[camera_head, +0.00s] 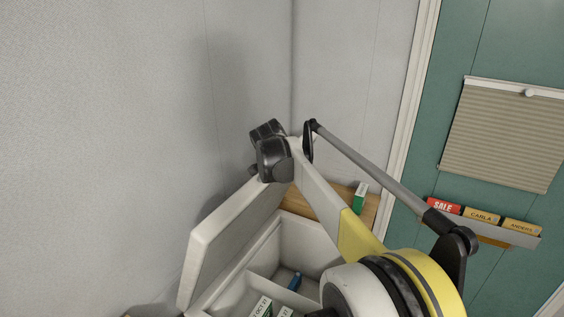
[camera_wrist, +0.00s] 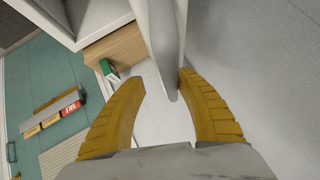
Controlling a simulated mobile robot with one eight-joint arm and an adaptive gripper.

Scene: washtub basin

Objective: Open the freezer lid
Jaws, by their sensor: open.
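The white freezer lid (camera_head: 222,243) stands raised and steeply tilted at the left of the open freezer (camera_head: 300,238) in the head view. In the wrist view the lid's edge (camera_wrist: 165,40) reaches down between the yellow fingers of my gripper (camera_wrist: 160,78). The fingers are open on either side of the lid edge, with a gap visible at least on the left. In the head view my dark wrist is at the lid's top corner and the fingers are hidden. The freezer's inside shows a divider, a blue item (camera_head: 295,281) and white-and-green boxes (camera_head: 263,307).
A grey wall (camera_head: 120,130) stands behind the lid. A wooden surface (camera_head: 310,205) with a green box (camera_head: 360,197) lies beyond the freezer. A teal door (camera_head: 500,40) with a blind (camera_head: 505,135) and a card rack (camera_head: 490,228) is at the right.

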